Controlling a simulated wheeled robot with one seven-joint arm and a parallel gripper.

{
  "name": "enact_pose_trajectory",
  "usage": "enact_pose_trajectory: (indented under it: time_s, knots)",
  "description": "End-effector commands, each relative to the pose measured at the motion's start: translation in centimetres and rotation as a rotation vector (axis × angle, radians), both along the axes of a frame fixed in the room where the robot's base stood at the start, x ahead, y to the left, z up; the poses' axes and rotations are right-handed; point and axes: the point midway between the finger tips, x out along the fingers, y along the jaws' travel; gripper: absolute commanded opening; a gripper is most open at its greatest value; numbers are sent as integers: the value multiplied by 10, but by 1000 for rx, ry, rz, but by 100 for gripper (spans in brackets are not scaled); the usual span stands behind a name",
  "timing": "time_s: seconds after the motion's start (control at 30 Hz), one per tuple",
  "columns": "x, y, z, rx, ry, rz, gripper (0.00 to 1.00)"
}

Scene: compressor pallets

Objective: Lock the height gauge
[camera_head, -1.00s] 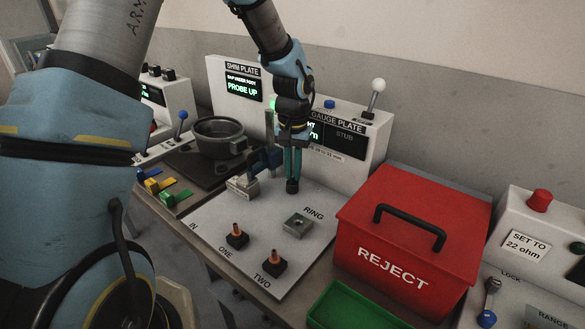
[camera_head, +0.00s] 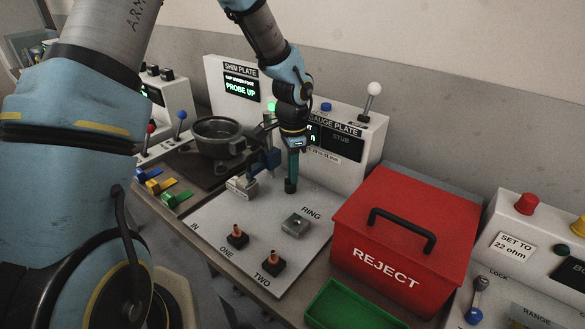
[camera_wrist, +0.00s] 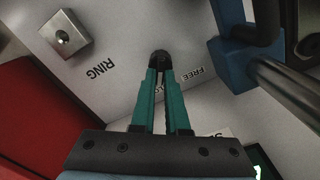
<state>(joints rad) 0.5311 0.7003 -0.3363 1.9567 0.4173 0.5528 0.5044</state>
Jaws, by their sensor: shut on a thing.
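The height gauge (camera_head: 266,160) is a blue slide on a steel post, standing on the pale gauge plate (camera_head: 250,220); it also shows large at the upper right of the wrist view (camera_wrist: 240,62). My gripper (camera_head: 291,182) points straight down just right of it. Its green fingers are shut on a small black knob (camera_wrist: 160,57) at the plate. The word FREE and part of another word are printed on the plate beside the knob. My fingers partly cover the second word, and the knob's exact setting cannot be told.
A square metal ring block (camera_head: 296,225) and two black stubs with orange tips (camera_head: 237,237) sit nearer the front. A red REJECT box (camera_head: 400,230) stands close on the right, a green tray (camera_head: 350,308) before it. A dark round housing (camera_head: 218,138) stands left.

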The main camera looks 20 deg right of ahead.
Motion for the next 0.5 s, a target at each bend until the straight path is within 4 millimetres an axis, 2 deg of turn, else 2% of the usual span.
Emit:
enact_pose_trajectory:
  time_s: [0.2,0.5]
  knots:
    - [-1,-1,3,-3,-2,-189,0]
    - [-2,-1,2,-4,-3,-378,0]
